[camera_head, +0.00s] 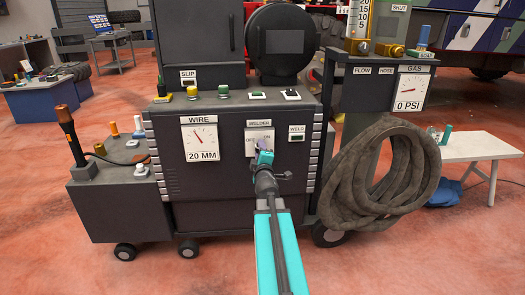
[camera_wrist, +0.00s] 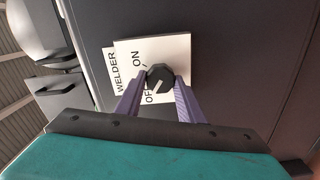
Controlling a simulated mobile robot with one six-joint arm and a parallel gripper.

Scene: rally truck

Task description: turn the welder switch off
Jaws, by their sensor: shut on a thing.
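The welder switch is a small dark round knob (camera_wrist: 160,77) on a white plate (camera_wrist: 182,48) marked WELDER, ON and OFF. In the wrist view the knob's pale line slants down and left, toward the OFF lettering. My gripper (camera_wrist: 159,84) has its two purple fingers on either side of the knob and is shut on it. In the head view the white plate (camera_head: 258,133) is on the front of the welder cabinet (camera_head: 235,170). My gripper (camera_head: 264,158) reaches up to it and hides the knob there.
A WIRE gauge (camera_head: 200,140) is left of the switch, and a WELD indicator (camera_head: 297,133) is right of it. Knobs and small switches line the ledge above. A coiled hose (camera_head: 380,180) hangs at the right, below a GAS gauge (camera_head: 410,90). A white table (camera_head: 465,147) stands farther right.

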